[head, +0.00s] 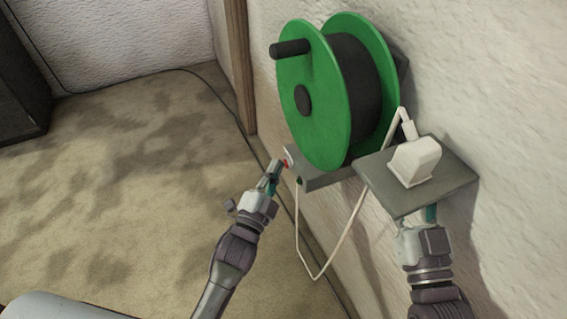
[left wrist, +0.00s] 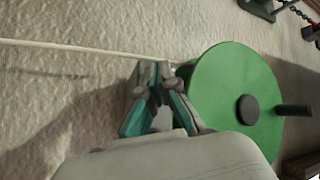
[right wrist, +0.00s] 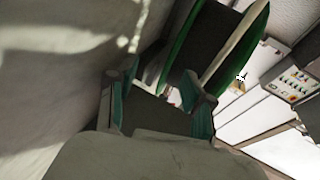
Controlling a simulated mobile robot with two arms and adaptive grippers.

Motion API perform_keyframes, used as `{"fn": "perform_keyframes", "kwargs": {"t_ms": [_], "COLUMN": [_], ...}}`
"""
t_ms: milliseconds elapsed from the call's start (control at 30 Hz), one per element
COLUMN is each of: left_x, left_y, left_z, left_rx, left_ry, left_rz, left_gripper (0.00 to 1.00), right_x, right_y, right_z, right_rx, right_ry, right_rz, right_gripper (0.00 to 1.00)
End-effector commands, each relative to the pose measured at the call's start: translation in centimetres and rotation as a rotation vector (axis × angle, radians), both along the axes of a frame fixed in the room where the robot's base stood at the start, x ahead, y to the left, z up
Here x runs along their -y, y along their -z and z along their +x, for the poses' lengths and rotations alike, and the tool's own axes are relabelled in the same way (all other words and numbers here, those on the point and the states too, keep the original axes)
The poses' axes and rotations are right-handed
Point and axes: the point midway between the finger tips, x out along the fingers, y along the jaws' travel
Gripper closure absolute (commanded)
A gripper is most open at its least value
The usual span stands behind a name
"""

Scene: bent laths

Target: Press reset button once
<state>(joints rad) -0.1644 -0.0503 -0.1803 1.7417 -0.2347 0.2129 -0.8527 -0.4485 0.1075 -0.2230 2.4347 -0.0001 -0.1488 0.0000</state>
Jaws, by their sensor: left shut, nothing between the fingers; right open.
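A small red button (head: 285,163) with a pale surround is on the left end of the grey bracket (head: 325,179) under a green reel (head: 315,95) on the wall. My left gripper (head: 274,167) is shut and empty, its tips right at the button and partly covering it; I cannot tell whether they touch. In the left wrist view the closed fingertips (left wrist: 152,70) are beside the reel's green disc (left wrist: 235,95), and the button is hidden. My right gripper (head: 431,212) is open below a grey shelf plate, which hides its fingertips in the head view; both fingers show in the right wrist view (right wrist: 162,85).
The grey shelf plate (head: 450,180) sticks out from the wall and carries a white plug-like block (head: 415,160). A white cord (head: 340,240) hangs in a loop between bracket and plate. The reel's black handle (head: 289,48) sticks out left. The carpet (head: 130,170) is clear.

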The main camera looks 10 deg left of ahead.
Motion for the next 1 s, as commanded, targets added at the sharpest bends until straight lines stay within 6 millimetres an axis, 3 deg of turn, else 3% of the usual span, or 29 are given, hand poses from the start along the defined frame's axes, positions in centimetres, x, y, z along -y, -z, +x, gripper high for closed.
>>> {"fn": "perform_keyframes", "kwargs": {"t_ms": [733, 1000], "left_x": [0.3, -0.4], "left_y": [-0.1, -0.1], "left_z": [0.1, -0.3], "left_rx": [0.001, 0.001], "left_ry": [0.001, 0.001], "left_rz": [0.000, -0.001], "left_gripper": [1.00, 1.00], "right_x": [0.0, 0.1], "right_y": [0.0, 2.0], "right_z": [0.1, 0.3], "right_rx": [-0.009, -0.118], "right_ry": [-0.001, 0.004], "right_rz": [-0.004, -0.034], "right_gripper": [0.48, 0.48]}}
